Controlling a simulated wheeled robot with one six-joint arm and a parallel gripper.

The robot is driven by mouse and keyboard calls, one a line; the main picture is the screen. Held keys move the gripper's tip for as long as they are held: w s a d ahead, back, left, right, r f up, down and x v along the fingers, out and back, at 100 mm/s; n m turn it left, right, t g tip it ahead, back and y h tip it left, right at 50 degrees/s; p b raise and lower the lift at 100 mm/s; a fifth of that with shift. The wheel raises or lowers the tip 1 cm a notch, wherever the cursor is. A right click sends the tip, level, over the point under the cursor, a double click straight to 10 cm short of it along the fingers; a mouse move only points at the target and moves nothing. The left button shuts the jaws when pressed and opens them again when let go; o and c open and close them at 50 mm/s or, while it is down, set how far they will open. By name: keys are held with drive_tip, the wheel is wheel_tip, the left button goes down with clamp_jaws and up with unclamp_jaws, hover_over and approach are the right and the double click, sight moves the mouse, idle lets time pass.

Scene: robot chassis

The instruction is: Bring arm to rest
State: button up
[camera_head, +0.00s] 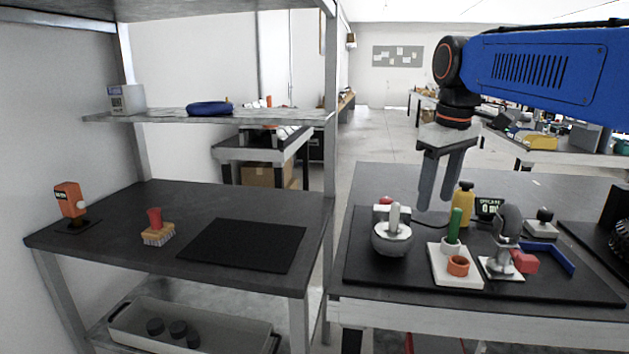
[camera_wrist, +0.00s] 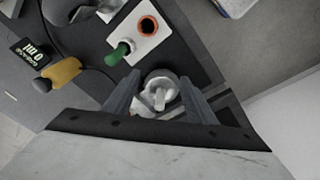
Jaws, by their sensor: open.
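My blue arm (camera_head: 545,65) reaches in from the upper right in the head view. My gripper (camera_head: 441,183) hangs with its fingers pointing down above the right workbench. It is open, with a clear gap between the two fingers and nothing held. In the wrist view my gripper (camera_wrist: 157,97) shows its two fingers spread, with a grey rounded bowl with a white upright piece (camera_wrist: 160,92) seen between and beyond them. The same bowl (camera_head: 392,240) stands on the black mat, below and left of the fingers in the head view.
The right workbench mat (camera_head: 365,275) holds a white holder (camera_head: 452,268) with a green-handled tool, a yellow bottle (camera_head: 464,192), a grey device (camera_head: 507,235) and a blue bracket (camera_head: 553,256). A shelf post (camera_head: 329,150) rises left of it. The left shelf's black mat (camera_head: 245,245) is bare.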

drive_tip(key=s+d+f+m+t, duration=0.1)
drive_tip(key=s+d+f+m, duration=0.1)
drive_tip(key=s+f, duration=0.9)
drive_tip(key=s+d+f+m+t, duration=0.2)
drive_tip(key=s+f+m, duration=0.2)
drive_tip(key=s+f, duration=0.6)
wheel_tip(320, 180, down, 2)
drive_tip(key=shift+s+f, duration=0.25)
drive_tip(key=shift+s, duration=0.1)
